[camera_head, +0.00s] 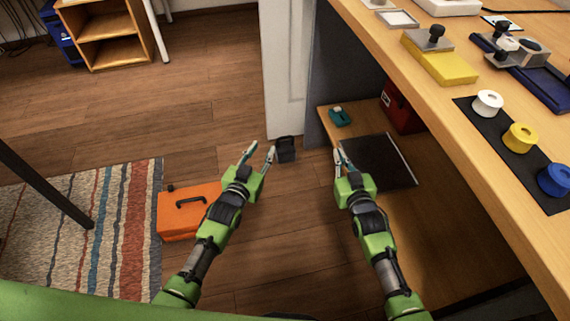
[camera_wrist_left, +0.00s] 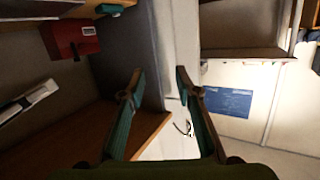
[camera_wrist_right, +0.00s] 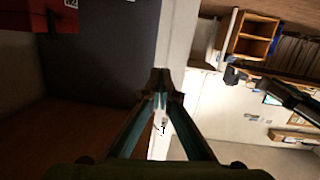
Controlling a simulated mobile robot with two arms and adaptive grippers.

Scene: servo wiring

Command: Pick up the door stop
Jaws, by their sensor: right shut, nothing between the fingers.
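A small dark block-like object (camera_head: 286,149), which looks like the door stop, sits on the wooden floor at the foot of the white door panel (camera_head: 284,70). I cannot clearly make it out in either wrist view. My left gripper (camera_head: 260,152) is open and empty, just left of the dark object in the head view. Its spread fingers also show in the left wrist view (camera_wrist_left: 160,72). My right gripper (camera_head: 338,157) is shut and empty, to the right of the object by the low shelf. Its fingertips meet in the right wrist view (camera_wrist_right: 161,85).
An orange toolbox (camera_head: 182,210) and a striped rug (camera_head: 80,230) lie at the left. The workbench (camera_head: 450,110) overhangs at the right, above a lower shelf (camera_head: 400,220) with a black mat, a teal item (camera_head: 339,117) and a red box (camera_head: 397,108).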

